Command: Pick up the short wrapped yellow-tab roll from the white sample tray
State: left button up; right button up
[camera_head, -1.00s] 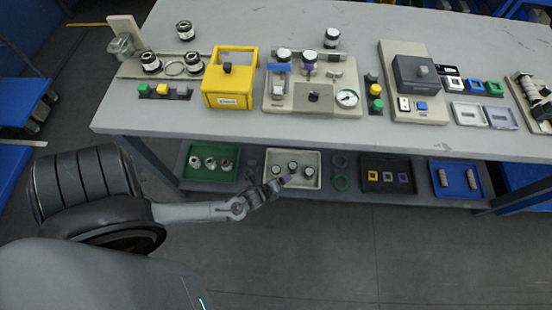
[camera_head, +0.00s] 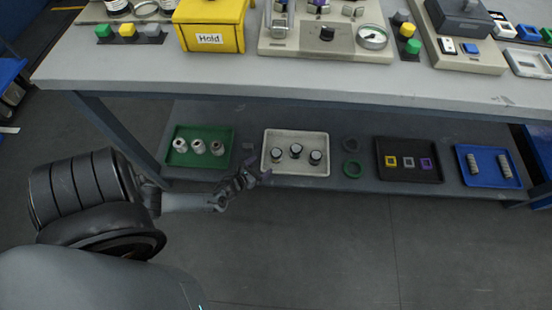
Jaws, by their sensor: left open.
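The white sample tray (camera_head: 310,139) sits on the lower shelf under the bench. It holds three short, dark-and-white rolls: a left roll (camera_head: 277,155), a middle roll (camera_head: 296,151) and a right roll (camera_head: 315,157). They stand upright and apart. At this size I cannot tell which one has a yellow tab. My left gripper (camera_head: 262,176), with purplish fingertips, is open and empty at the tray's front left corner. It appears in front of the rim, and I cannot tell whether it touches it. My right gripper is out of view.
A green tray (camera_head: 173,156) with several metal parts lies to the left. The bench top (camera_head: 200,75) overhangs the shelf (camera_head: 240,125).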

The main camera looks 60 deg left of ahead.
aim_at(273, 156)
pick_arm(q)
jog(key=b+x, duration=0.2)
jog(key=x, duration=0.2)
jog(key=shift+w+a+f, duration=0.1)
jog(key=shift+w+a, duration=0.05)
jog(key=shift+w, duration=0.3)
jog(key=b+x, duration=0.4)
jog(key=shift+w+a+r, duration=0.1)
jog(key=shift+w+r, duration=0.15)
jog(key=shift+r, duration=0.05)
jog(key=shift+w+a, duration=0.15)
jog(key=shift+w, duration=0.25)
jog(key=shift+s, duration=0.15)
jog(key=shift+c, duration=0.6)
jog(key=c, duration=1.1)
